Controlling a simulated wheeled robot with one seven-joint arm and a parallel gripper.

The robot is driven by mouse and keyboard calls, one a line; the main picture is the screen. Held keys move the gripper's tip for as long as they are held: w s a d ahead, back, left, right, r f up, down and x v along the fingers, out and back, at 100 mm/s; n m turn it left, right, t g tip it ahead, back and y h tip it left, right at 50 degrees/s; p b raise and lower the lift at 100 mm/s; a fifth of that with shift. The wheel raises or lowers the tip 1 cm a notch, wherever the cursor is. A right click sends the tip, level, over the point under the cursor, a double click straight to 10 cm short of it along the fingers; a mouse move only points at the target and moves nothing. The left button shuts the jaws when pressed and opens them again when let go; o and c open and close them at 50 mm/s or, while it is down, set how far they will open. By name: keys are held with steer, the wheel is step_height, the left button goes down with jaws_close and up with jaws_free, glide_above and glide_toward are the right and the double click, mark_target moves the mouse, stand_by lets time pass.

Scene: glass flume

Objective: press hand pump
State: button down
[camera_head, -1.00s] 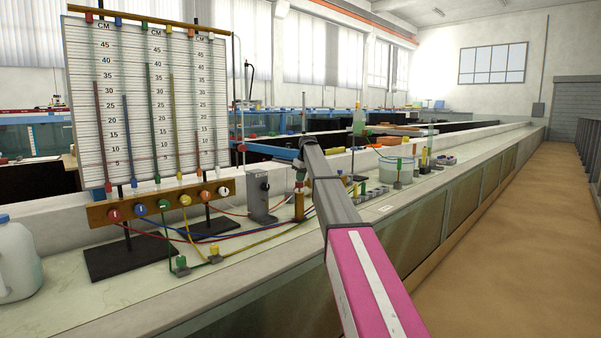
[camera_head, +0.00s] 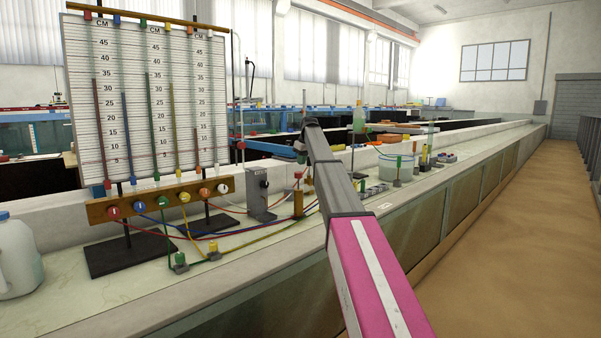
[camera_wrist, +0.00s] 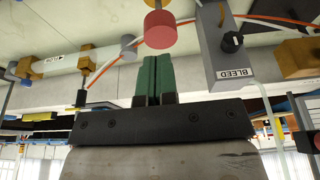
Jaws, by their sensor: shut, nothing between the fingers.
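The hand pump appears to be the brass cylinder (camera_head: 298,202) with a red knob (camera_head: 298,174) on top, standing on the bench ledge beside the grey box. In the wrist view the red knob (camera_wrist: 160,29) lies just beyond my fingertips, with part of the pump above it at the picture's top edge. My gripper (camera_wrist: 153,58) is shut and empty, its green fingers pointing at the knob. I cannot tell whether they touch it. In the head view my arm hides most of the gripper.
A grey box labelled BLEED (camera_wrist: 229,50) with a black knob stands close beside the fingers. A clear tube with brass fittings (camera_wrist: 85,60) is on the other side. The manometer board (camera_head: 150,95), coloured hoses and a white jug (camera_head: 18,258) are at the left; a clear tub (camera_head: 396,165) is at the right.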

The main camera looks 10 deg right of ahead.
steer(key=shift+v, duration=2.7)
